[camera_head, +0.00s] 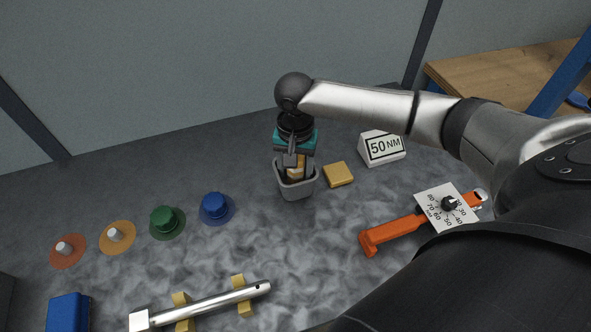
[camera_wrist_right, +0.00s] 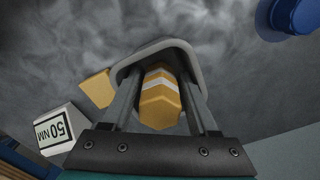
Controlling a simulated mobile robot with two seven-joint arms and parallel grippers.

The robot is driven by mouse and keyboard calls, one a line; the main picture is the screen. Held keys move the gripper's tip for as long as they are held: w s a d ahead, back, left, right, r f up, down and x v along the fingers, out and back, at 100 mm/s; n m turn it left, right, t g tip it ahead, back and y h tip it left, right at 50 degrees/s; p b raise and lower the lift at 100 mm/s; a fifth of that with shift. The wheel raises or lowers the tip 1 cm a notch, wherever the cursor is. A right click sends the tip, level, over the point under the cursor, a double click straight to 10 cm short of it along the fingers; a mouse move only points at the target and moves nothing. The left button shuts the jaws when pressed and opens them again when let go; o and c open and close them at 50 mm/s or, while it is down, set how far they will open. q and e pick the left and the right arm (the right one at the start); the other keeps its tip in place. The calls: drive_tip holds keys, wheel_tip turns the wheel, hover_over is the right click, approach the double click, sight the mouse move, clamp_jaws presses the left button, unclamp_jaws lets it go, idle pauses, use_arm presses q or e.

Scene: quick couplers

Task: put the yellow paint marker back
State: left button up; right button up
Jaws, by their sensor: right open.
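The yellow paint marker (camera_wrist_right: 159,101), with a pale band, stands in a small grey cup (camera_head: 297,190). In the head view the marker (camera_head: 295,172) shows only in part behind my right gripper. My right gripper (camera_head: 293,164) points down into the cup from above. In the right wrist view its fingers (camera_wrist_right: 160,105) are open, one on each side of the marker, with gaps beside it. The rim of the cup (camera_wrist_right: 155,45) curves around the far side of the marker. My left gripper is not in view.
A yellow block (camera_head: 338,174) lies just right of the cup, with a "50 NM" sign (camera_head: 382,147) beyond it. An orange tool with a dial card (camera_head: 425,220) lies at the right. Blue (camera_head: 216,208) and green (camera_head: 166,221) fittings stand left. A silver bar (camera_head: 215,303) rests on yellow supports in front.

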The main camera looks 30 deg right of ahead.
drive_tip(key=shift+f+b, duration=0.15)
drive_tip(key=shift+b, duration=0.25)
wheel_tip(320, 180, up, 16)
drive_tip(key=p, duration=0.4)
drive_tip(key=shift+a+f, duration=0.2)
drive_tip(key=shift+s, duration=0.15)
